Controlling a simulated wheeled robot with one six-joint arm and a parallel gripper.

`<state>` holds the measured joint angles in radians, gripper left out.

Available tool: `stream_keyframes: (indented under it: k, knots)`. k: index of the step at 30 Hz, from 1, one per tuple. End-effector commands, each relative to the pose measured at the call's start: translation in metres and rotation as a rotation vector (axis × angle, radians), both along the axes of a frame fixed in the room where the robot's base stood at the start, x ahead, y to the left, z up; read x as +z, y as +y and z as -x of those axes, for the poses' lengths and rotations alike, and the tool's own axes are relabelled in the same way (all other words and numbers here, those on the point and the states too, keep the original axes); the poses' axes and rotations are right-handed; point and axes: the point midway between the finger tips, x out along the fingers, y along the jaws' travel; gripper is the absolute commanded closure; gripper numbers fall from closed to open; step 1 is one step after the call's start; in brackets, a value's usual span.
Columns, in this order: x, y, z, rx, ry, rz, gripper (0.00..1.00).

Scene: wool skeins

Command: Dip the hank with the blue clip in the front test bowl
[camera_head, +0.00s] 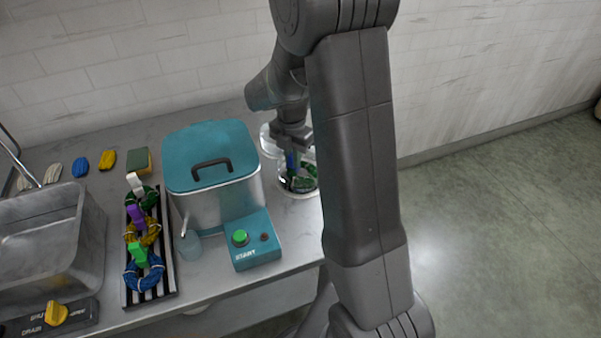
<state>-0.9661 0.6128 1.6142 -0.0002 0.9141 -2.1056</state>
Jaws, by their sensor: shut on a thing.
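My gripper (292,150) is shut on the blue clip (290,161) of a dark green hank (300,183). The hank hangs below the clip, inside the outline of the front test bowl (303,195), a whitish bowl to the right of the teal machine. I cannot tell how deep the hank sits in it. Another pale bowl (266,142) shows behind, partly hidden by the machine and my gripper. My arm covers the right side of this area.
The teal-lidded machine (213,140) with a green START button (240,237) stands left of the bowls. A striped rack (166,282) holds hanks with white, purple and green clips. A metal sink (85,240) is at the far left. A sponge (139,161) lies near the wall.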

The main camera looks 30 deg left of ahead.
Motion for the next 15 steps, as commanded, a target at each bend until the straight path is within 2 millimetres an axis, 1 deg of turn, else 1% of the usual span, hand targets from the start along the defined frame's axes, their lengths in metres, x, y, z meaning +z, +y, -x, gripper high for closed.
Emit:
stream_keyframes:
  k: [8,15]
  knots:
    - [-0.0007,0.0000,0.0014,0.000,0.000,0.000,1.00]
    - [0.0036,-0.0002,-0.0043,0.000,0.000,0.000,1.00]
